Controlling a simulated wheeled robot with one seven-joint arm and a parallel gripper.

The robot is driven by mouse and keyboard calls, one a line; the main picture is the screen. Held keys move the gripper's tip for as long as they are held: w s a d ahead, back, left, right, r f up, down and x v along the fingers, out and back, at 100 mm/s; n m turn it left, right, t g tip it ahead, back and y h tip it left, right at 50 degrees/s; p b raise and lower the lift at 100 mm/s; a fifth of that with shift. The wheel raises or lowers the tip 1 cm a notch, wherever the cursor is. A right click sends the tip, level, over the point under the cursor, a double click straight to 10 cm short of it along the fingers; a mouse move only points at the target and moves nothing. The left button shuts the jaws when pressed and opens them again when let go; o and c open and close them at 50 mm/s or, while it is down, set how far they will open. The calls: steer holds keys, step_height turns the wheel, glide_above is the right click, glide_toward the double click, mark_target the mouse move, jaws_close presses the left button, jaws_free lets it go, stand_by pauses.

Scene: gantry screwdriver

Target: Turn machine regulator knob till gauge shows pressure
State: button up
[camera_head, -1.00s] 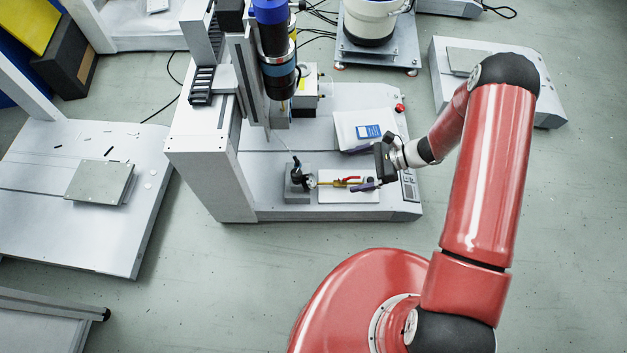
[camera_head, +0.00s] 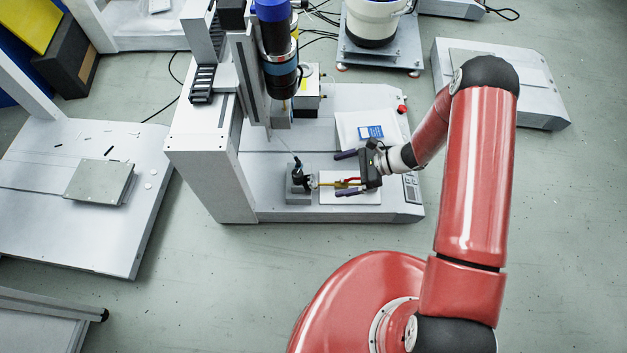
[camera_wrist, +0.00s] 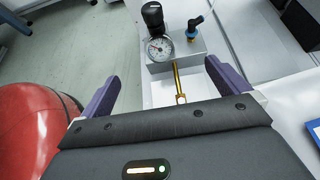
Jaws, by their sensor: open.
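The regulator knob is a black cap (camera_wrist: 152,14) on top of a small grey block (camera_wrist: 178,62) at the top of the wrist view. A round white-faced gauge (camera_wrist: 159,48) sits on the block just below the knob; its reading is too small to tell. In the head view the black knob (camera_head: 297,175) stands at the front of the machine base (camera_head: 270,209). My gripper (camera_head: 348,174) is open, to the right of the regulator, with its purple fingers pointing left towards it. The fingers (camera_wrist: 166,85) are apart from the knob and touch nothing that I can see.
A black-and-blue hose fitting (camera_wrist: 194,27) stands on the block. The screwdriver spindle (camera_head: 273,40) hangs behind. A blue-labelled white box (camera_head: 352,128) lies behind my gripper.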

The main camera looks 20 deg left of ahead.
steer(key=p+v, duration=0.2)
steer(key=v, duration=0.8)
steer(key=s+d+r+n+t+h, duration=0.1)
steer(key=d+r+n+h, duration=0.15)
steer(key=r, duration=0.55)
steer(key=s+d+r+n+h, duration=0.1)
steer(key=s+d+r+n, duration=0.15)
steer(key=r, duration=0.55)
steer(key=s+d+r+n+t+h, duration=0.1)
steer(key=r+n+h, duration=0.15)
steer(key=r, duration=0.55)
steer(key=s+d+r+n+t+h, duration=0.2)
steer(key=s+d+r+n+t, duration=0.1)
steer(key=s+r, duration=0.4)
steer(key=s+d+r+n+t+h, duration=0.3)
steer(key=s+d+r+t, duration=0.1)
steer(key=s+d+r, duration=0.3)
steer(key=shift+s+r+n+t, duration=0.2)
steer(key=shift+s+n+t, duration=0.15)
steer(key=shift+s+t, duration=0.1)
